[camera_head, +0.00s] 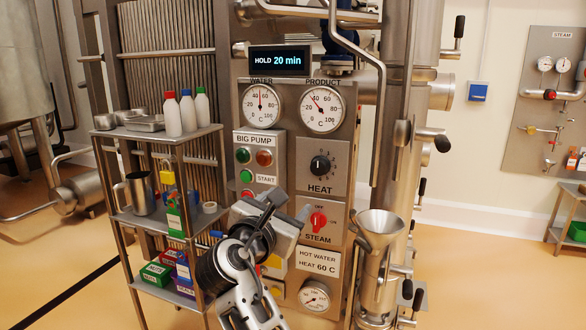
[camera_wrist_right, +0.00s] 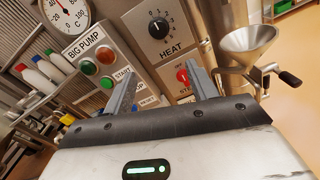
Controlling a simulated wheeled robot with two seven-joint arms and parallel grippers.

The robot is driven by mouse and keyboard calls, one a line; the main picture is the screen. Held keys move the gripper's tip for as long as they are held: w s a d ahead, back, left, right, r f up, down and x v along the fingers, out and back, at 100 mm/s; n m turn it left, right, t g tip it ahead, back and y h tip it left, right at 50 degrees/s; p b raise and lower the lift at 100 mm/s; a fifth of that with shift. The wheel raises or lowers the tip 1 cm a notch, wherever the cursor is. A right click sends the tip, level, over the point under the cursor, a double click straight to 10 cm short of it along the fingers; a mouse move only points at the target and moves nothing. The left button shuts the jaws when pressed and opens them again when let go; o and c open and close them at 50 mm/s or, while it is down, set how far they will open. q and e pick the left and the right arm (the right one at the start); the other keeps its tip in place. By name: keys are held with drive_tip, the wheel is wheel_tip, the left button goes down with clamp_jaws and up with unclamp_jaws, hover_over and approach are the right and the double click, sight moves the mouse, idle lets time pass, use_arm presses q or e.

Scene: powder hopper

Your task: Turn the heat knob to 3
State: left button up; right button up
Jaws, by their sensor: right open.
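The heat knob (camera_head: 320,165) is a black round dial on a grey panel marked HEAT, in the middle of the machine. It also shows in the right wrist view (camera_wrist_right: 159,28), above and beyond the fingers, with a ring of digits around it. I cannot read for certain which digit its mark points at. My right gripper (camera_head: 288,207) is below and left of the knob, tilted, in front of the lower panels. In the right wrist view its two fingers (camera_wrist_right: 160,70) stand apart with nothing between them. They do not touch the knob. My left gripper is out of view.
The red STEAM knob (camera_head: 318,219) is just below the HEAT panel, close to the right fingers. BIG PUMP buttons (camera_head: 243,155) are to the left. A steel funnel (camera_head: 379,224) and pipes stand at right. A shelf (camera_head: 155,133) with bottles is at left.

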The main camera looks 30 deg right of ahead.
sight(317, 170)
drive_tip(key=x, duration=0.5)
drive_tip(key=r+p+x, duration=0.1)
drive_tip(key=x, duration=0.9)
drive_tip(key=shift+s+d+r, duration=0.2)
drive_tip(key=shift+s, duration=0.05)
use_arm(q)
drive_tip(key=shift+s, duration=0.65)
use_arm(e)
drive_tip(key=shift+w+d, duration=0.25)
drive_tip(key=shift+d, duration=0.1)
drive_tip(key=c, duration=1)
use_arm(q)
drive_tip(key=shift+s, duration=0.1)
